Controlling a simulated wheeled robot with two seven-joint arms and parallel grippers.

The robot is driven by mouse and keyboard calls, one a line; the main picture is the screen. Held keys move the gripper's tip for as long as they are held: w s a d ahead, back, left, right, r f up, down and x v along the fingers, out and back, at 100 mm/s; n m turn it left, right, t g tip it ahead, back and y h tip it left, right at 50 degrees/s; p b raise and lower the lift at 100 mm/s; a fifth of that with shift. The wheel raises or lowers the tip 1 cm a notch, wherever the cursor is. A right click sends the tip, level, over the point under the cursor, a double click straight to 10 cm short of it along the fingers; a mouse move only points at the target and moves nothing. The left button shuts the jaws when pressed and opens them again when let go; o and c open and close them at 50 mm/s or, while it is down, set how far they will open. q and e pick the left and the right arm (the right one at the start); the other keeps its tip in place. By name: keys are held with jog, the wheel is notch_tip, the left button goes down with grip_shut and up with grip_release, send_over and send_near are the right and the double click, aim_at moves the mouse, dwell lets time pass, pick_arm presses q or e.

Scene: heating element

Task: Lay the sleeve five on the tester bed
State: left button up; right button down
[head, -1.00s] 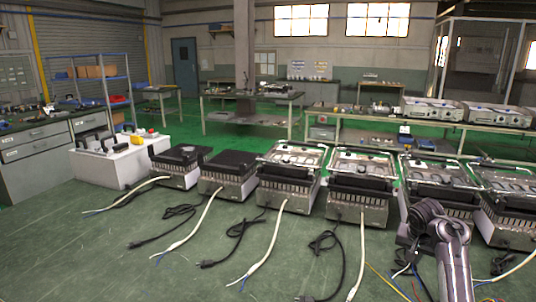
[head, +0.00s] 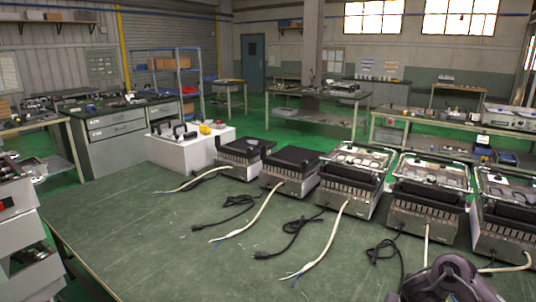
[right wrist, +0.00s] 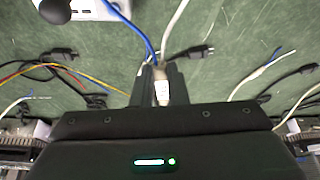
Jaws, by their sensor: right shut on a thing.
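My right gripper (right wrist: 160,78) is shut on a pale sleeve (right wrist: 162,92) with small dark print, at the end of a white cable. A blue wire runs beside it at the fingertips. The number on the sleeve is too small to read. In the head view only my dark right arm shows at the lower right; its gripper is hidden or out of frame. My left gripper is not in view. A white box (head: 177,155) with black handles and a yellow knob stands at the back left of the bench; I cannot tell whether it is the tester bed.
A row of metal units, among them a black-topped one (head: 291,173) and a glass-topped one (head: 352,183), stands along the bench's back. White cables (head: 317,256) and black plug cords (head: 290,237) lie before them. The green bench top (head: 130,235) is clear at left.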

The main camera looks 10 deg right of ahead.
jog(key=shift+s+a, duration=1.2)
jog(key=w+a+r+n+y, duration=0.25)
jog(key=a+r+n, duration=0.45)
jog(key=a+r, duration=0.55)
jog(key=s+a+r+n+y, duration=0.1)
jog(key=s+a+n, duration=0.3)
jog(key=s, duration=0.5)
jog(key=shift+a+n+y, duration=0.4)
jog(key=shift+a+y, duration=0.05)
jog(key=shift+a, duration=0.15)
